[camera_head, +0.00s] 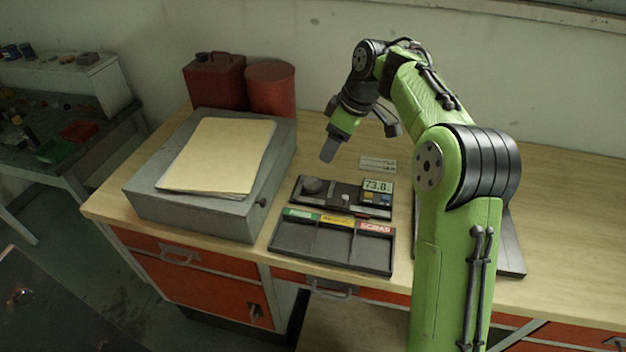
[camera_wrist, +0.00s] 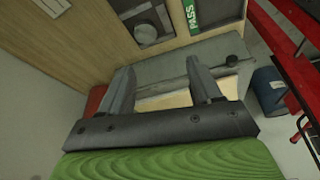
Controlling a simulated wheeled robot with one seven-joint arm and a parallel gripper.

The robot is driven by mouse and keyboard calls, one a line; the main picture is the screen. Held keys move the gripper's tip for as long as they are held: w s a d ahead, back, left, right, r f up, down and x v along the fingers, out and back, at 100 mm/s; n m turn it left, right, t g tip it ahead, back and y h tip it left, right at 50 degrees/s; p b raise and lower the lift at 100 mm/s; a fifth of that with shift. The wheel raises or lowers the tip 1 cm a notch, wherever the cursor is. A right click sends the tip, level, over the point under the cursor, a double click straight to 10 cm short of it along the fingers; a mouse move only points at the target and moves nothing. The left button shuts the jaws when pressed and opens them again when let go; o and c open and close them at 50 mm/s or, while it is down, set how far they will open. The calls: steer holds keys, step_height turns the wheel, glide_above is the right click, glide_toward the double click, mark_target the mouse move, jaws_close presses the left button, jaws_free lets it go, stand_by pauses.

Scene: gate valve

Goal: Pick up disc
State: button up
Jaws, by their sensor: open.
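A dark round disc (camera_head: 312,185) sits at the left end of a black gauge instrument (camera_head: 343,198) on the wooden bench. The instrument's display reads about 73.8. A round dark piece that looks like the disc (camera_wrist: 146,32) shows near the top of the wrist view. My gripper (camera_head: 361,144) is open and empty above the bench, behind and to the right of the disc, and apart from it. Its two spread fingers show in the wrist view (camera_wrist: 158,75) with nothing between them.
A black sorting tray (camera_head: 335,248) with green, yellow and red labels lies in front of the instrument. A grey box (camera_head: 195,215) bearing a yellow folder (camera_head: 218,155) stands left. Red cans (camera_head: 271,88) stand behind it. A small marked plate (camera_head: 378,164) lies behind the instrument.

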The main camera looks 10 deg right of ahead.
steer(key=n+y, duration=0.1)
glide_toward(314, 183)
steer(key=b+x, duration=0.2)
steer(key=x, duration=0.1)
steer(key=shift+f, duration=0.15)
steer(key=x, duration=0.5)
steer(key=shift+w+a+f+b, duration=0.1)
steer(key=shift+a+f+b, duration=0.05)
steer(key=shift+b, duration=0.25)
